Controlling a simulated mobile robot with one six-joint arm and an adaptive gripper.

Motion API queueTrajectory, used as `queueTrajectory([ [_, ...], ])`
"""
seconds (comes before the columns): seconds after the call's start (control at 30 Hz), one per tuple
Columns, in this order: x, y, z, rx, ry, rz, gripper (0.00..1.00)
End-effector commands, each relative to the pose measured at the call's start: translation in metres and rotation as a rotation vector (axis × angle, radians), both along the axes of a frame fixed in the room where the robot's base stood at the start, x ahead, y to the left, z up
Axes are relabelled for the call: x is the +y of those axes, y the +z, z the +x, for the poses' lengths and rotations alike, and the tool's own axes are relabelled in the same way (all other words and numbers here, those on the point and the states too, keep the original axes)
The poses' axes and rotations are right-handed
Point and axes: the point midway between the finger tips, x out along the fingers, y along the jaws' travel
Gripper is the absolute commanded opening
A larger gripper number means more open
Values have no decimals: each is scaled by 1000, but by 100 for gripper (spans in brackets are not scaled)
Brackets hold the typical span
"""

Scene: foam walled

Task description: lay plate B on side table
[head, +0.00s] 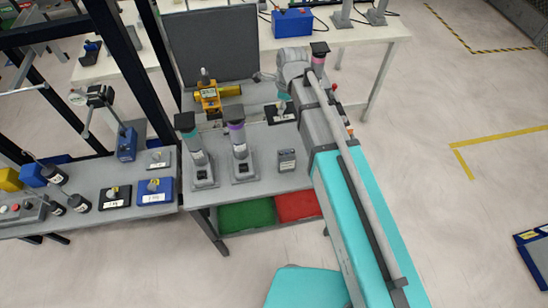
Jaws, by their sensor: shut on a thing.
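My gripper (283,101) is mostly hidden behind my own wrist, at the back right of the grey middle table (262,150). It appears shut on the knob of a small black plate (285,116) with a pale label. I cannot tell whether this plate touches the tabletop. On the grey left bench (80,222) lie a black plate (115,203) and a blue plate (146,197), each with a knob and white label. A smaller grey plate (157,166) lies behind them. The labels are too small to read, so I cannot tell which is plate B.
Two upright posts (203,172) (242,167) and a small grey box (287,160) stand on the middle table. A yellow device (208,98) and dark panel (207,50) stand behind. Green (246,215) and red (297,206) bins sit below.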

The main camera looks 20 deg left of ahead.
Motion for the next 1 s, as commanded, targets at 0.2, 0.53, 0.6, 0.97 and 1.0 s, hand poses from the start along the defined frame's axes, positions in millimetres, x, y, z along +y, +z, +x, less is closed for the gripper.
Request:
queueTrajectory([
  [0.2, 0, -29, 5, 0, -14, 0, 0],
  [0.53, 0, -42, 9, 0, -24, 1, 0],
  [0.6, 0, -42, 9, 0, -25, 1, 0],
  [0.97, 0, -42, 8, 0, -24, 1, 0],
  [1.0, 0, -43, 8, 0, -24, 1, 0],
])
